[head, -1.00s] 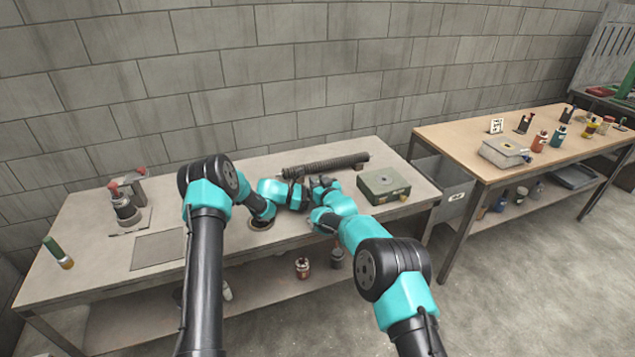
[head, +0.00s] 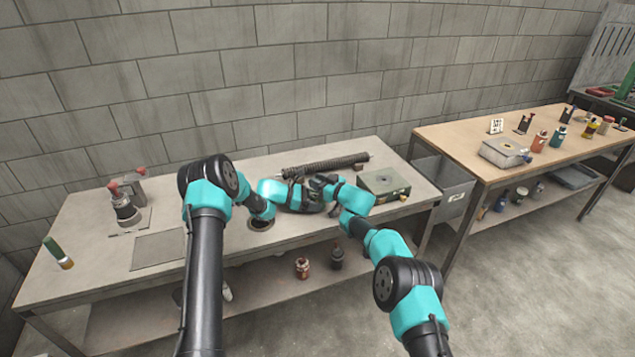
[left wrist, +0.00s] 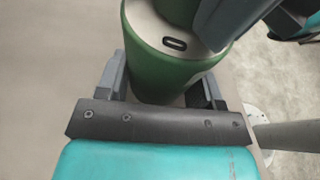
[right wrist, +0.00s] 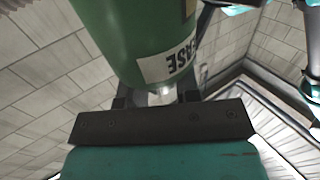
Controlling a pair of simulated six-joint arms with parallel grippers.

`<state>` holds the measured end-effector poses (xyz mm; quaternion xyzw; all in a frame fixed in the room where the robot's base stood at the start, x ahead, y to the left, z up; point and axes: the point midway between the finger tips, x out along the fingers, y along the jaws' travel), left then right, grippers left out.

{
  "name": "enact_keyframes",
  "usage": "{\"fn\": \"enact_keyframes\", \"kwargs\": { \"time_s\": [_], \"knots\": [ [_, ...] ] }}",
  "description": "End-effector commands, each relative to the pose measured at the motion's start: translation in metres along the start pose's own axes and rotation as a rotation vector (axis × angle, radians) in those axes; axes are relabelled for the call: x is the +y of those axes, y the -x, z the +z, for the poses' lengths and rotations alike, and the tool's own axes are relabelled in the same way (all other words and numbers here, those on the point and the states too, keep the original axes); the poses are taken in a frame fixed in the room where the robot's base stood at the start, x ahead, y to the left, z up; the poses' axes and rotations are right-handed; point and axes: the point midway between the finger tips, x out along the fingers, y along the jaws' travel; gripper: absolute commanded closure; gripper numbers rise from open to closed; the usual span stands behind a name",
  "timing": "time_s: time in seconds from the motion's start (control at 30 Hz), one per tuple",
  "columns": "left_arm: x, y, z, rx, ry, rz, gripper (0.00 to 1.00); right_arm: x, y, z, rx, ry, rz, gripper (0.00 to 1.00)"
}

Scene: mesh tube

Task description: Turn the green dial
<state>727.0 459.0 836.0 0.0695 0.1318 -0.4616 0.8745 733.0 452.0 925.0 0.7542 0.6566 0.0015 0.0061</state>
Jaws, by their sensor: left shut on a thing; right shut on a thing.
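In the left wrist view a green cylinder (left wrist: 150,65) with a pale, slotted end face sits between the fingers of my left gripper (left wrist: 165,88). In the right wrist view a green cylinder (right wrist: 125,30) with a white label ending in "ASE" is held by my right gripper (right wrist: 160,98). In the head view my left gripper (head: 307,196) and my right gripper (head: 323,184) meet close together over the bench, the left lower. They largely hide what they hold there. I cannot tell which held part is the dial.
A dark ribbed tube (head: 325,166) lies behind the grippers. A green box (head: 384,182) stands to their right. A green-topped tube (head: 57,252) lies at the far left. The bench's left middle is largely clear.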

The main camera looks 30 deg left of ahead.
Motion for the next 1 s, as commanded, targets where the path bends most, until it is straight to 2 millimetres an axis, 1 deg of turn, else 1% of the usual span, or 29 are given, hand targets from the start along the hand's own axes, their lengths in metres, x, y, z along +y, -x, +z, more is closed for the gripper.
{"fn": "enact_keyframes", "kwargs": {
  "time_s": [0.03, 0.53, 0.57, 0.6, 0.8, 1.0],
  "knots": [
    [-0.0014, -0.0017, -0.0013, 0.001, 0.001, -0.004, 0.53, 0.0, -0.0002, -0.0025, 0.002, 0.003, -0.007, 0.93],
    [-0.0005, -0.001, -0.0012, 0.002, 0.0, -0.001, 0.53, -0.001, -0.0001, -0.0016, -0.002, 0.001, -0.02, 0.94],
    [-0.0005, -0.0009, -0.0012, 0.002, 0.0, -0.001, 0.53, -0.001, -0.0001, -0.0016, -0.002, 0.001, -0.02, 0.67],
    [-0.0004, -0.0008, -0.0011, 0.002, 0.0, -0.001, 0.53, -0.0011, -0.0001, -0.0016, -0.002, 0.001, -0.02, 0.63],
    [-0.0001, -0.0004, -0.0005, 0.001, 0.0, 0.0, 0.53, -0.0009, 0.0001, -0.0004, -0.003, 0.0, -0.019, 0.44],
    [0.0001, -0.0002, -0.0002, 0.001, 0.0, 0.0, 0.53, -0.0008, 0.0002, 0.0002, -0.003, 0.0, -0.019, 0.43]
  ]
}}
